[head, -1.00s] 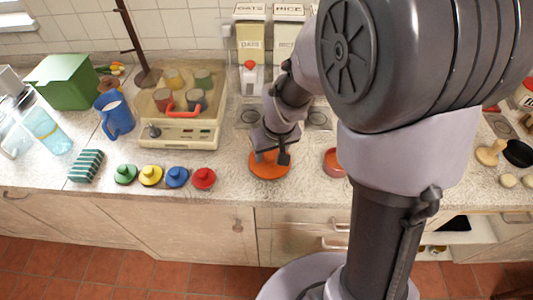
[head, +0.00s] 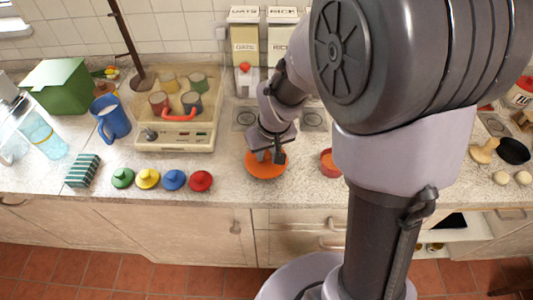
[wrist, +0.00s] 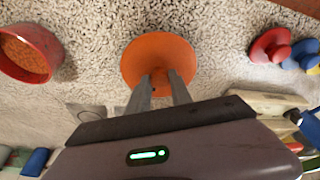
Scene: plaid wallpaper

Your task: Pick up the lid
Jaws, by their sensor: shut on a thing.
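The orange lid (head: 265,169) is a round disc at the front middle of the counter in the head view. In the wrist view, the lid (wrist: 158,50) lies top centre, with its small knob between my fingertips. My gripper (head: 268,156) reaches down from above and is shut on the knob; it also shows in the wrist view (wrist: 160,78). The lid appears to be at counter level; I cannot tell whether any gap lies beneath it. My fingers hide part of the knob.
A red-orange pot (head: 329,164) stands open just right of the lid. Small green (head: 122,178), yellow (head: 147,179), blue (head: 174,180) and red (head: 200,181) knobbed lids line the counter's front at left. A cream appliance (head: 178,138) with canisters stands behind them.

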